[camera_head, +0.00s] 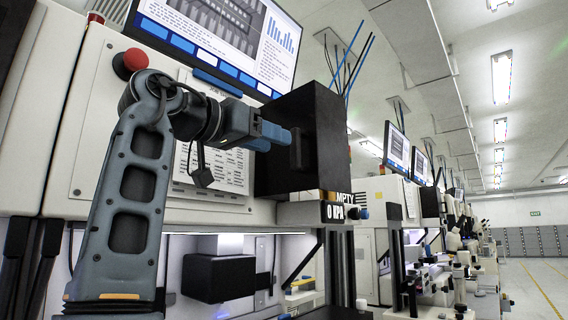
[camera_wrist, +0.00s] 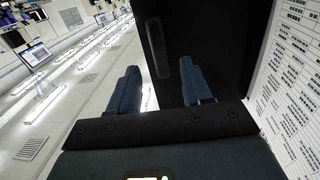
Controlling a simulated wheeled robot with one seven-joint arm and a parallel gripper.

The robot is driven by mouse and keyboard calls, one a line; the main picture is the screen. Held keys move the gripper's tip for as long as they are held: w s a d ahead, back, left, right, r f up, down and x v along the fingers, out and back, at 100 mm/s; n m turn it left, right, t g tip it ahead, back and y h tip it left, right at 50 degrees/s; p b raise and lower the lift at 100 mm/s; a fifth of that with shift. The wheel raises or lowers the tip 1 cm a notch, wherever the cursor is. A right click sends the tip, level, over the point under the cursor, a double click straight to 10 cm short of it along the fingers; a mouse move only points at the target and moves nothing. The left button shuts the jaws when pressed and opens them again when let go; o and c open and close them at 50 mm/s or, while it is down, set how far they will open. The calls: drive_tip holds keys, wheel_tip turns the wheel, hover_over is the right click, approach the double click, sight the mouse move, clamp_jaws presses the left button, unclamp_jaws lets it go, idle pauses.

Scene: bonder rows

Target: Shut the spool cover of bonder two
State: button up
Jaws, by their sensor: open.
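The spool cover (camera_head: 325,140) is a black box-like part on the front of the near bonder, below its screen. Its dark face also fills the middle of the wrist view (camera_wrist: 215,30). A dark upright handle (camera_head: 296,150) stands on that face; in the wrist view the handle (camera_wrist: 157,48) appears between and beyond my fingertips. My gripper (camera_head: 285,136) comes from the left, with blue fingers close to the handle. In the wrist view the fingers (camera_wrist: 159,66) are spread apart with nothing held. Whether they touch the cover, I cannot tell. The spool is hidden.
A red stop button (camera_head: 130,62) and a screen (camera_head: 222,38) are on the near bonder. A printed sheet (camera_head: 215,165) lies behind my arm. A small label plate (camera_head: 340,208) sits under the cover. More bonders line the right; the aisle (camera_head: 535,285) is clear.

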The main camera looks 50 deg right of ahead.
sight(293, 146)
drive_tip(key=d, duration=0.7)
drive_tip(key=shift+s+d+p, duration=0.2)
drive_tip(key=shift+d+p, duration=0.05)
drive_tip(key=shift+p, duration=0.05)
drive_tip(key=shift+c, duration=0.3)
clamp_jaws()
